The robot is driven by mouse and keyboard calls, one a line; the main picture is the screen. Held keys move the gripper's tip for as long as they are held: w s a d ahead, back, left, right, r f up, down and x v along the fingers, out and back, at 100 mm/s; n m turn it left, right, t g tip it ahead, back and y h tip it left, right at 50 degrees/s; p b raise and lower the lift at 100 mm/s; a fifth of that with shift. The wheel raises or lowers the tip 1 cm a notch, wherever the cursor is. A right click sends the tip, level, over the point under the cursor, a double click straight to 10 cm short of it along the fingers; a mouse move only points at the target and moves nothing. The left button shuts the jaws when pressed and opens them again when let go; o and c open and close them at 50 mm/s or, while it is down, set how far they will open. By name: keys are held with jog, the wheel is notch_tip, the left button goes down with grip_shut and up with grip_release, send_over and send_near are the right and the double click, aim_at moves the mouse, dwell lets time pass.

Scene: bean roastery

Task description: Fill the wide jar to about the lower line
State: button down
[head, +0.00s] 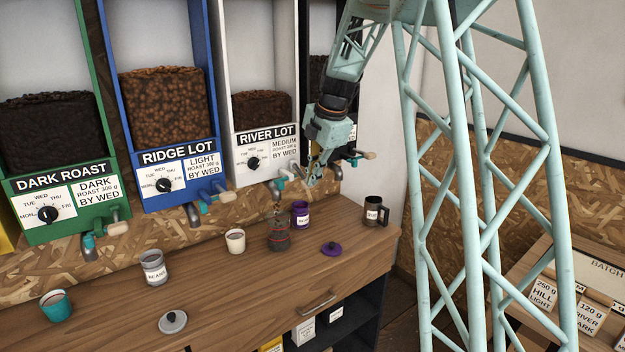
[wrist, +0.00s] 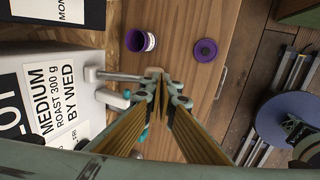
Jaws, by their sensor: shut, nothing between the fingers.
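A small clear glass jar (head: 278,239) stands on the counter below the River Lot spout (head: 274,190). It has dark contents and a reddish mark; its level against any line is too small to tell. Brown specks show between spout and jar, like falling beans. The River Lot bin (head: 266,146) holds brown beans behind its front. My gripper (head: 312,182) is shut and empty, just right of that bin's tap handle (head: 296,171). In the wrist view my closed fingertips (wrist: 158,78) are close to the tap; contact cannot be told. The glass jar is not visible there.
A purple jar (head: 300,215) stands right of the glass jar, with a purple lid (head: 332,248) in front.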

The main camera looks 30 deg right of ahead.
jog(key=s+p+v, duration=0.1)
jog(key=s+v, duration=0.1)
jog(key=v, duration=1.1)
jog(key=shift+s+d+f+p, duration=0.15)
jog(key=shift+s+f+p, duration=0.05)
jog(key=shift+p, duration=0.15)
dwell(0.6)
jog(key=s+a+r+m, duration=0.3)
jog(key=s+a+m, duration=0.2)
jog(key=s+a, duration=0.55)
jog(key=s+a+r+m, duration=0.3)
jog(key=s+a+m, duration=0.35)
jog(key=s, duration=0.65)
jog(key=s+a+f+m, duration=0.2)
jog(key=s, duration=0.6)
jog(key=s+a+f+m, duration=0.2)
jog(key=s+a+m, duration=0.1)
jog(key=s, duration=0.5)
jog(key=s+a+f+m, duration=0.2)
jog(key=s+a+m, duration=0.1)
jog(key=s, duration=0.5)
jog(key=shift+s+f+h, duration=0.3)
jog(key=shift+s+f, duration=0.05)
jog(key=shift+s, duration=0.05)
